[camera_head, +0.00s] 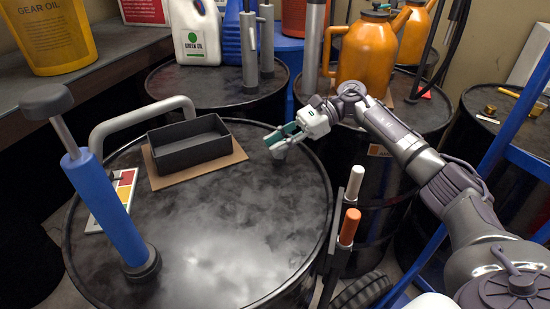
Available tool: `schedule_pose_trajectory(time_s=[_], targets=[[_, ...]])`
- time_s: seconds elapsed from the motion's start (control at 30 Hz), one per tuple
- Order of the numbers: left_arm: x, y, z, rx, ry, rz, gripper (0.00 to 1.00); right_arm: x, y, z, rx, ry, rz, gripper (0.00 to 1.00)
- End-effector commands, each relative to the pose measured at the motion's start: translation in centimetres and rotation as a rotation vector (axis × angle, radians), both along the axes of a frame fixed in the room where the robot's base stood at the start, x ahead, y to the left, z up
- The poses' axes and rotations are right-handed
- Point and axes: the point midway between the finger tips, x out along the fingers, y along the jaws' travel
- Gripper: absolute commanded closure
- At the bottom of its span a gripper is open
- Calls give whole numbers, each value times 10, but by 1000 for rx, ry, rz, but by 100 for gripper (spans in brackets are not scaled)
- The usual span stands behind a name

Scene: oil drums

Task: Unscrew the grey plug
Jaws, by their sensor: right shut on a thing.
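My right gripper (283,135) reaches in from the right over the front oil drum (225,240). It is shut on a small grey thing at the drum's far right, which I take to be the grey plug (279,151). The plug sits just below the fingertips, at or just above the drum's top; I cannot tell whether it is lifted clear. The fingers hide its upper part. My left gripper is not in view.
A black open tray (190,149) rests on a cardboard piece (160,181) on the drum. A blue hand pump (108,210) stands upright at the front left. Orange jugs (367,52) and a white oil bottle (196,35) stand on drums behind. The drum's front middle is clear.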

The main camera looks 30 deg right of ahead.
Motion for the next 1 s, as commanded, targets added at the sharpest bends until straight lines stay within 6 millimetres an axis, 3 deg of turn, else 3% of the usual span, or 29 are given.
schedule_pose_trajectory(time_s=[0.03, 0.17, 0.33, 0.37, 0.53, 1.0], targets=[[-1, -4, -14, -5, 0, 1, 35, -9, -3, -33, -41, 55, 41, 100], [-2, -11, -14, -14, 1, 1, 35, -10, -4, -29, -42, 57, 66, 100], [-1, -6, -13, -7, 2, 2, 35, -11, -4, -27, -43, 58, 66, 100], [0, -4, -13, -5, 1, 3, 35, -11, -4, -27, -43, 58, 66, 69], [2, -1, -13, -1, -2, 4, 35, -11, -4, -28, -44, 60, 67, 43], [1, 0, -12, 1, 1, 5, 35, -10, -2, -22, -37, 47, 69, 43]])
